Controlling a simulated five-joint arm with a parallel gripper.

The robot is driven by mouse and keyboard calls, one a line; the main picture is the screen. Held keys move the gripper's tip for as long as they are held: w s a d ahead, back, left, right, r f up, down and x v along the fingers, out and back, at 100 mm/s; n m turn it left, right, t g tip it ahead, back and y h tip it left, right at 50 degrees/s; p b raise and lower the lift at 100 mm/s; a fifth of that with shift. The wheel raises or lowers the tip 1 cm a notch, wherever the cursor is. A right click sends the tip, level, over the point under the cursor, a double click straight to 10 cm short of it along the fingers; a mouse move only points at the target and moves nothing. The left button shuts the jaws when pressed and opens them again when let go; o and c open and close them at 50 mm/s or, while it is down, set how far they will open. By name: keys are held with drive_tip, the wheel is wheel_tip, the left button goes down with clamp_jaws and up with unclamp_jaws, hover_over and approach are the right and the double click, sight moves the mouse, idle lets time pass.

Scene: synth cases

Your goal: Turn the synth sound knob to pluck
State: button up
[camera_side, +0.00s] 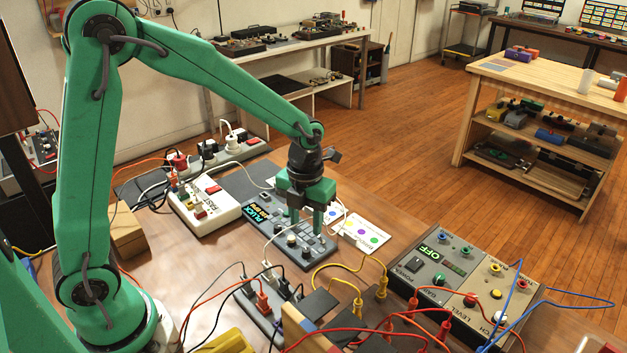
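The synth (262,229) is a dark grey box on the wooden table, with several knobs and keys on top. Its small lit display (257,212) shows the word PLUCK, with a smaller line under it that seems to end in BPM. My green gripper (306,227) points down over the synth's right part. Its two fingers stand apart, with a gap between them. I cannot tell whether the fingertips touch a knob or the panel. Two dark knobs (291,240) show just left of and in front of the fingers. The sound knob's pointer is too small to read.
A white box (204,208) with colored plugs stands left of the synth. A grey box (452,285) with a display reading OFF stands at the right. A power strip (262,308) and yellow and red cables crowd the front. A white card (364,231) lies right of my gripper.

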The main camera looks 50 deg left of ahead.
drive_tip(key=n, duration=0.5)
drive_tip(key=shift+n, duration=0.3)
drive_tip(key=n, duration=1.3)
drive_tip(key=shift+n, duration=0.3)
drive_tip(key=n, duration=0.4)
drive_tip(key=shift+s, duration=0.1)
drive_tip(key=n, duration=0.5)
drive_tip(key=shift+a+n, duration=0.1)
drive_tip(key=shift+n, duration=0.2)
drive_tip(key=n, duration=0.9)
